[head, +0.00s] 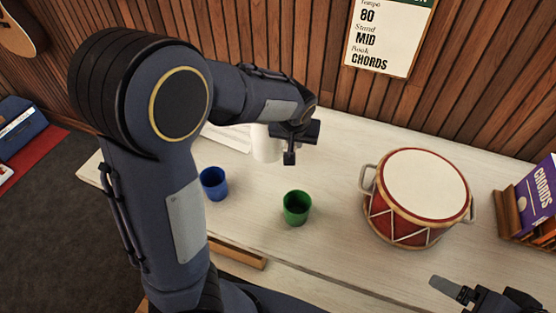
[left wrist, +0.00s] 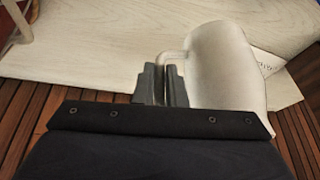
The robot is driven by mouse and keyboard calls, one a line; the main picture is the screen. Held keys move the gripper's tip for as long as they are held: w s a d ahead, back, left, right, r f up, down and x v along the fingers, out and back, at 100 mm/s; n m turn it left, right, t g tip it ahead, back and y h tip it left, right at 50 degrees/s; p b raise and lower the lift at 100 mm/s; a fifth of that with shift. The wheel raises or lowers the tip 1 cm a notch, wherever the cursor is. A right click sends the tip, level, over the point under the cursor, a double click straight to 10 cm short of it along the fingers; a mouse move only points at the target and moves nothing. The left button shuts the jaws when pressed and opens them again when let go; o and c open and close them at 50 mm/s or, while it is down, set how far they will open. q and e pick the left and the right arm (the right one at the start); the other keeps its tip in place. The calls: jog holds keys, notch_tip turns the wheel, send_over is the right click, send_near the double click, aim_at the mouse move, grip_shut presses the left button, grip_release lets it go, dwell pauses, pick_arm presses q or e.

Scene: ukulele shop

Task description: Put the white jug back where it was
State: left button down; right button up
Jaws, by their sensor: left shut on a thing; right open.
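The white jug (head: 266,144) is at the back of the pale table, partly hidden behind my left gripper (head: 291,155) in the head view. In the left wrist view the jug (left wrist: 224,68) is upright or nearly so, with its handle at the fingers of my left gripper (left wrist: 165,85). The left gripper is shut on the handle. I cannot tell whether the jug's base touches the table. My right gripper (head: 478,295) is open and empty at the lower right, in front of the drum.
A blue cup (head: 214,184) and a green cup (head: 297,208) stand on the table (head: 330,240). A red drum (head: 405,228) stands to the right, near a wooden rack with a purple chords book (head: 540,195). White paper (head: 228,136) lies behind my left arm. A slatted wall closes the back.

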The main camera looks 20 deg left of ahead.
pick_arm(q)
jog(key=a+r+n+b, duration=0.1)
jog(key=a+r+n+y+b, duration=0.1)
jog(key=a+n+b, duration=0.1)
jog(key=a+r+n+b, duration=0.1)
jog(key=a+b, duration=0.1)
jog(key=shift+s+a+r+n+g+y, duration=0.1)
jog(key=shift+s+a+n+g+y, duration=0.05)
jog(key=shift+s+n+g+y, duration=0.2)
jog(key=shift+n, duration=0.25)
jog(key=shift+w+d+f+p, duration=0.4)
jog(key=shift+w+d+f, duration=0.3)
jog(key=shift+w+f, duration=1.4)
jog(key=shift+w+d+f+p, duration=0.4)
jog(key=shift+w+d+f, duration=0.25)
jog(key=shift+w+f, duration=1.5)
jog(key=shift+w+d+f+p, duration=0.4)
jog(key=shift+w+d+f, duration=0.3)
jog(key=shift+w+f, duration=1.4)
jog(key=shift+w+r, duration=0.25)
jog(key=shift+r, duration=0.05)
pick_arm(e)
notch_tip(320, 180, down, 4)
jog(key=shift+w+f, duration=0.1)
jog(key=shift+f, duration=0.1)
